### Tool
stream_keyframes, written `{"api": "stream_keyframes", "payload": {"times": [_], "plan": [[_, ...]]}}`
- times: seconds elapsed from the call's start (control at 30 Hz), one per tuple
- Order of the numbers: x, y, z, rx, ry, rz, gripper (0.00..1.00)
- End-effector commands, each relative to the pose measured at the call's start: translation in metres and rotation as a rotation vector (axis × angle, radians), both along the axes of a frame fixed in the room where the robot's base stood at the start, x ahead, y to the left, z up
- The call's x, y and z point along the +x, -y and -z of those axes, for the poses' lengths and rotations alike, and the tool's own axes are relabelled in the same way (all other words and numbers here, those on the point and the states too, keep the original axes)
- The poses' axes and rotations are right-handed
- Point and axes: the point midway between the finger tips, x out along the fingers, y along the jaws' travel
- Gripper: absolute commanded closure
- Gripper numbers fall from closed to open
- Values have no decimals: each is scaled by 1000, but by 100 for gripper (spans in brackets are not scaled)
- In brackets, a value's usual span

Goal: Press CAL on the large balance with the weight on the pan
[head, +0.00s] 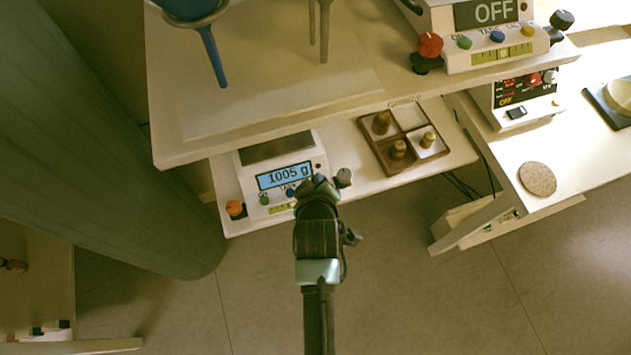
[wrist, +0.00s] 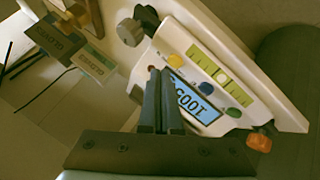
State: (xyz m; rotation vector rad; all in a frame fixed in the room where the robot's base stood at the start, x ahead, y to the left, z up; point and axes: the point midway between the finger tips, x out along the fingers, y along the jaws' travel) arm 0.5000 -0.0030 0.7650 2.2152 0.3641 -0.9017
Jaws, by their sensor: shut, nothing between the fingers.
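A white balance (head: 285,168) on the lower shelf has a lit blue display reading 1005 g; the display also shows upside down in the wrist view (wrist: 195,100). Its pan (head: 275,148) is partly hidden under the upper shelf, and no weight shows on it. In the wrist view its front has a yellow button (wrist: 175,60), a blue button (wrist: 207,88) and a green button (wrist: 233,112). My gripper (head: 318,181) is shut and empty at the balance's right front. In the wrist view its fingertips (wrist: 160,71) appear near the yellow button, beside the display; I cannot tell whether they touch.
Another balance (head: 482,35) reading OFF stands on the upper shelf (head: 280,105), which overhangs the lower one. A wooden tray (head: 383,158) of brass weights lies right of the lower balance. A grey column (head: 110,130) stands at left. A cork disc (head: 537,179) lies on the right table.

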Motion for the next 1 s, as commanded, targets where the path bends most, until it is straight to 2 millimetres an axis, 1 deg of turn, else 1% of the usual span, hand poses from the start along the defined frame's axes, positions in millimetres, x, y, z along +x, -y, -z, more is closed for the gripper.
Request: {"api": "stream_keyframes", "payload": {"times": [0.17,0.57,1.0], "plan": [[0,0,6,0,1,0,100],[0,0,7,0,0,0,100],[0,0,12,0,0,0,100]]}}
